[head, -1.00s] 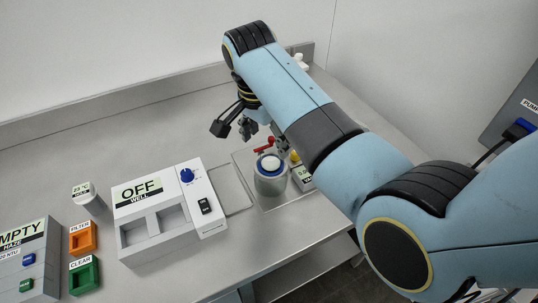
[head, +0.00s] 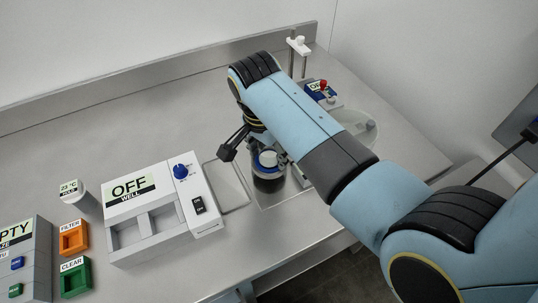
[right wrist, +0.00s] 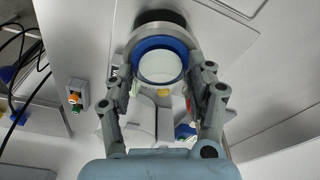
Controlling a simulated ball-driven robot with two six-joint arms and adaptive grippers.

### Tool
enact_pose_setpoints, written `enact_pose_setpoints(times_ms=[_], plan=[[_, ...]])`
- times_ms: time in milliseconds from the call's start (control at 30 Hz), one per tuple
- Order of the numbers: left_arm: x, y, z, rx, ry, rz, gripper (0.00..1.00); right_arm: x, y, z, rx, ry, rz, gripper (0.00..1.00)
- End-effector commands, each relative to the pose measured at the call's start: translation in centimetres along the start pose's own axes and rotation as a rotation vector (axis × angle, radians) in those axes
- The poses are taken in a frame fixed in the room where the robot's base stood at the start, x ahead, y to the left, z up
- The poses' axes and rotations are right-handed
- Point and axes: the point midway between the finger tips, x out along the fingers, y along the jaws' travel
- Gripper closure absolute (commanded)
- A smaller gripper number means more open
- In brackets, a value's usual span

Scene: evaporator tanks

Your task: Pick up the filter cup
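The filter cup appears to be the round cup with a blue ring and white inner disc (head: 267,160), standing upright on a dark round body on the bench. In the right wrist view its blue ring and white disc (right wrist: 160,65) lie between my right gripper's fingers. My right gripper (right wrist: 162,85) is open, one finger on each side of the cup; I cannot tell whether either finger touches it. In the head view my right gripper (head: 279,157) is at the cup, partly hidden by my arm. My left gripper is not in view.
A white well unit reading OFF (head: 150,215) stands left of the cup. Orange FILTER (head: 74,237) and green CLEAR (head: 76,277) trays lie further left, near a small white-lidded jar (head: 72,190). A stand (head: 298,47) and a blue-and-red device (head: 320,92) are behind my arm.

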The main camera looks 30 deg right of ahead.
Motion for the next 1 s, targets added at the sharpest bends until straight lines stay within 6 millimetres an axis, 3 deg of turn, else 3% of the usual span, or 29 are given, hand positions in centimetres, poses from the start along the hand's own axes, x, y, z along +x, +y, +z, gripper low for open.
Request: enact_pose_setpoints(times_ms=[33,267,633,867,1000], plan=[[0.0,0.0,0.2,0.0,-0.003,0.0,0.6,0.0,0.0,0.0,0.0,0.0,0.0,0.53],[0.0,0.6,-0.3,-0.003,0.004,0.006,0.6,0.0,0.0,0.0,0.0,0.0,-0.001,0.83],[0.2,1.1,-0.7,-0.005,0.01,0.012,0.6,-0.6,-0.1,-0.1,0.0,0.0,-0.001,0.84],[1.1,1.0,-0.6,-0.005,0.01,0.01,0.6,-4.2,-0.1,-0.7,0.002,0.001,-0.007,0.84],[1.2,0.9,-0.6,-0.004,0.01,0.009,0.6,-5.6,3.1,-1.1,0.001,0.001,-0.001,0.84]])
